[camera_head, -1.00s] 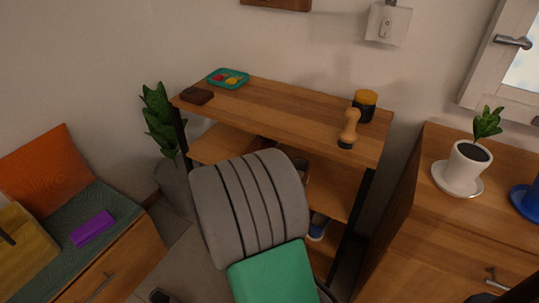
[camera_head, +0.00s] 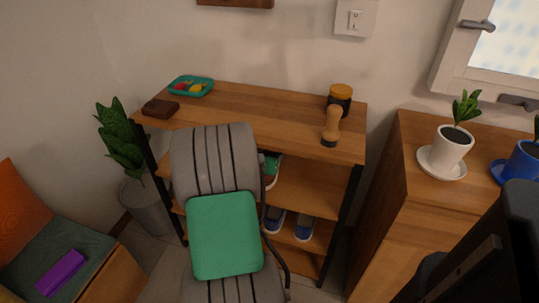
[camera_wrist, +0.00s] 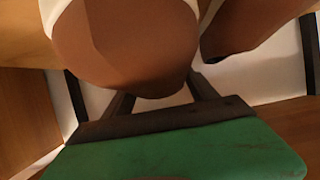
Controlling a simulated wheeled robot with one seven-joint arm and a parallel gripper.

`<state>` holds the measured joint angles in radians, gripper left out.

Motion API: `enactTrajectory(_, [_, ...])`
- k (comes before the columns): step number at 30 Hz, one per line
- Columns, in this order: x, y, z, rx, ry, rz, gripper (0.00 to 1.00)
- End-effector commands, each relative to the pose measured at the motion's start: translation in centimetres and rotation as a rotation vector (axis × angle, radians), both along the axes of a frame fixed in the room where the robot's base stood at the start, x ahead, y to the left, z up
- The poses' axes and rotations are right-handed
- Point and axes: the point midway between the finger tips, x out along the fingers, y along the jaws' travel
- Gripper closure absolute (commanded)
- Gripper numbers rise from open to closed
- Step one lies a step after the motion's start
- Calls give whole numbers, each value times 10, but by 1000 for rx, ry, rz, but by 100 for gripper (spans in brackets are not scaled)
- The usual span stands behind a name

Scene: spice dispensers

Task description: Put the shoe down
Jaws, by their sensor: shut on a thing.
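In the wrist view a brown rounded thing (camera_wrist: 130,45) with a pale edge fills the top; it looks like a shoe seen very close. My gripper (camera_wrist: 162,98) reaches up to it with dark fingers from a dark bar and is shut on it. A second brown part (camera_wrist: 250,22) shows on the right; I cannot tell if it belongs to the same shoe. The held shoe and my fingers do not show clearly in the head view. Blue and white shoes (camera_head: 304,228) stand on a lower shelf of the wooden rack (camera_head: 250,108).
A cabinet (camera_head: 400,235) with potted plants is right.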

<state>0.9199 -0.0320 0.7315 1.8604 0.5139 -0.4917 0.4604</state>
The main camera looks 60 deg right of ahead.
Motion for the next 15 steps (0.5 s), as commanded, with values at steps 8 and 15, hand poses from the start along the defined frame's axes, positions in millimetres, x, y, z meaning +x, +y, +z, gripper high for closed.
enactTrajectory(8, [7,-41,-8,1,1,1,87])
enactTrajectory(15, [8,-41,-36,-2,0,2,87])
